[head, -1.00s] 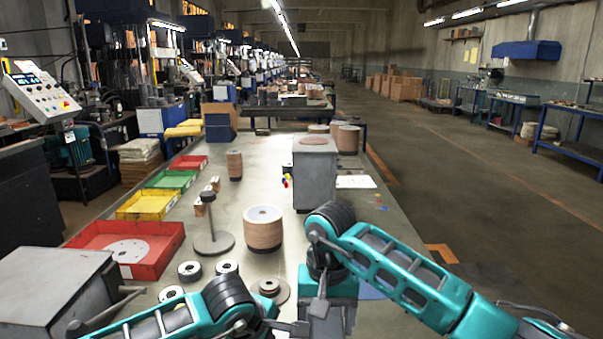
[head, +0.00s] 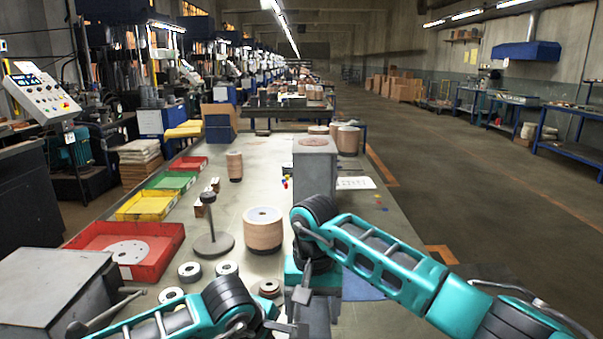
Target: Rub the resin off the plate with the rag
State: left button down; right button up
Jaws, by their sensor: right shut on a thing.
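My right gripper (head: 315,318) points down at the near middle of the table, low in the head view. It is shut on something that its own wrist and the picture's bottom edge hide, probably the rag. A blue flat patch (head: 363,284) shows behind my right forearm; I cannot tell whether it is cloth or a mat. My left gripper (head: 288,328) is at the bottom edge, left of the right one; its jaws are not clear. I cannot make out the plate or any resin on it.
A stack of tan discs (head: 263,230) and a spindle stand (head: 212,243) stand just beyond my grippers. Grey rings (head: 190,271) lie to the left. Red (head: 165,262), yellow (head: 135,207) and green trays line the left edge. A grey box (head: 315,170) stands farther back.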

jog(key=shift+f, duration=1.7)
jog(key=shift+s, duration=0.1)
